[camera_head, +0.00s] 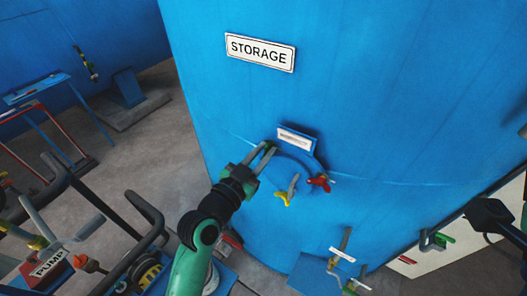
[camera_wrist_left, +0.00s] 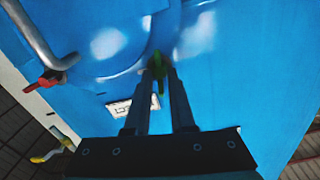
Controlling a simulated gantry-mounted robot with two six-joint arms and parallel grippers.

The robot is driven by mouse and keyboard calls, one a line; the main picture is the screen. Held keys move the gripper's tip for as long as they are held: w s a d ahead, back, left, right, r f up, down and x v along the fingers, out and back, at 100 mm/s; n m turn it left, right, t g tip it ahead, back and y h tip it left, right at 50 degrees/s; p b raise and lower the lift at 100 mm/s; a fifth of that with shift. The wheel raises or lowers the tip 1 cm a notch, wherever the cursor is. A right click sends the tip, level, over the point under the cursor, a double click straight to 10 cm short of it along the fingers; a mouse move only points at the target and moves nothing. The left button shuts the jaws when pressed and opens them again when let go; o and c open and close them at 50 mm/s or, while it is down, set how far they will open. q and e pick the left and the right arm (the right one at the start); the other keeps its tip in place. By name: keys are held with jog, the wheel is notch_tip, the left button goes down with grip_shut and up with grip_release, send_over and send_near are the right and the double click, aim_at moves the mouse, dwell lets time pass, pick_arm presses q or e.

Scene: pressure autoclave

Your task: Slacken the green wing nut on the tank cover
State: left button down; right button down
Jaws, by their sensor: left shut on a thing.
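The blue tank cover (camera_head: 292,166) is a rounded hatch on the side of the large blue STORAGE tank. The green wing nut (camera_head: 271,148) sits at its upper left edge and is partly hidden by my fingers. My left gripper (camera_head: 265,153) reaches it from the lower left and is shut on it. In the left wrist view the green wing nut (camera_wrist_left: 156,64) shows between the tips of my two fingers (camera_wrist_left: 159,78). A red wing nut (camera_head: 319,183) is at the cover's right and a yellow wing nut (camera_head: 283,199) below. My right gripper is not in view.
A grey bent handle (camera_head: 293,184) stands out from the cover between the yellow and red nuts. A small label plate (camera_head: 296,139) is just above the cover.

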pick_arm(q)
jog(key=n, duration=0.5)
jog(key=shift+a+n, duration=0.1)
jog(key=shift+n, duration=0.3)
jog(key=c, duration=0.8)
grip_release()
jog(key=shift+o, duration=0.2)
